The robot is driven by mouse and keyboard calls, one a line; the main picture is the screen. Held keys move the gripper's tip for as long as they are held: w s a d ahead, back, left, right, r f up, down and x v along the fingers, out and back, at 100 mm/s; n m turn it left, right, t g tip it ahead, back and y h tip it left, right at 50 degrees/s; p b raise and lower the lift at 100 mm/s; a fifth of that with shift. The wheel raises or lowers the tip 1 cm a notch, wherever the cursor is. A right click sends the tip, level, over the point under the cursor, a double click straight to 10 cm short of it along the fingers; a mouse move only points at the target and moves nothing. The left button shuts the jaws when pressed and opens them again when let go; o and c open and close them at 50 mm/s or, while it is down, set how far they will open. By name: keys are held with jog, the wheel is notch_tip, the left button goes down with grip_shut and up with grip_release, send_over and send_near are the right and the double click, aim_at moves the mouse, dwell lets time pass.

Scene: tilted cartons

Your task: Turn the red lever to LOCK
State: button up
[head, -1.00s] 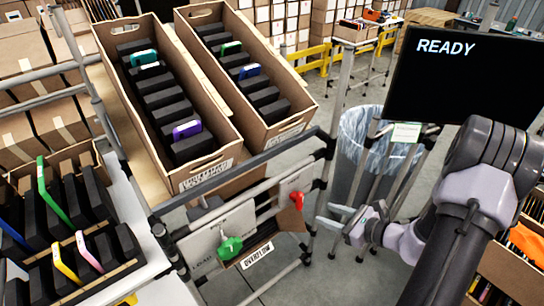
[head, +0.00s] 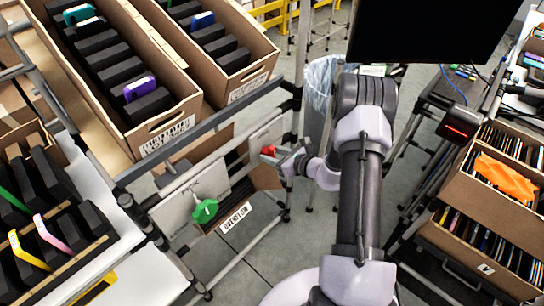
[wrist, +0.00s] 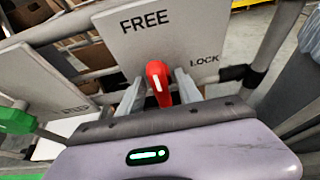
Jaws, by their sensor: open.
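The red lever (head: 268,150) is on a pale plate (head: 258,141) on the rail below the tilted cartons. In the wrist view the red lever (wrist: 157,80) points up toward the word FREE, with LOCK lower at the right of the plate (wrist: 150,40). My gripper (head: 280,157) reaches the lever from the right in the head view. In the wrist view my gripper (wrist: 159,84) is open, one finger on each side of the lever. I cannot tell whether either finger touches it. The lever's base is hidden behind my gripper body.
A green lever (head: 205,210) is on another plate to the left; it also shows in the wrist view (wrist: 15,120). Tilted cartons (head: 170,125) stand above the rail. A lined bin (head: 320,80) stands behind my arm.

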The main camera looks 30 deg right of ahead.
jog(key=shift+w, duration=0.1)
grip_shut()
dwell(0.3)
jog(key=m+y+p, duration=0.1)
jog(key=m, duration=0.1)
jog(key=shift+d+m+g+y, duration=0.1)
jog(key=shift+m+g+y, duration=0.2)
jog(key=shift+m+y, duration=0.1)
jog(key=m+y, duration=0.2)
jog(key=m, duration=0.1)
jog(key=shift+w+d+f+b, duration=0.1)
jog(key=shift+d+f+b, duration=0.05)
jog(key=shift+f+b, duration=0.15)
jog(key=m+y+b, duration=0.2)
jog(key=m, duration=0.2)
jog(key=shift+d+f, duration=0.1)
jog(key=shift+f, duration=0.05)
jog(key=shift+m+t+y+b, duration=0.7)
jog(key=shift+m+b, duration=0.5)
jog(key=shift+m, duration=0.5)
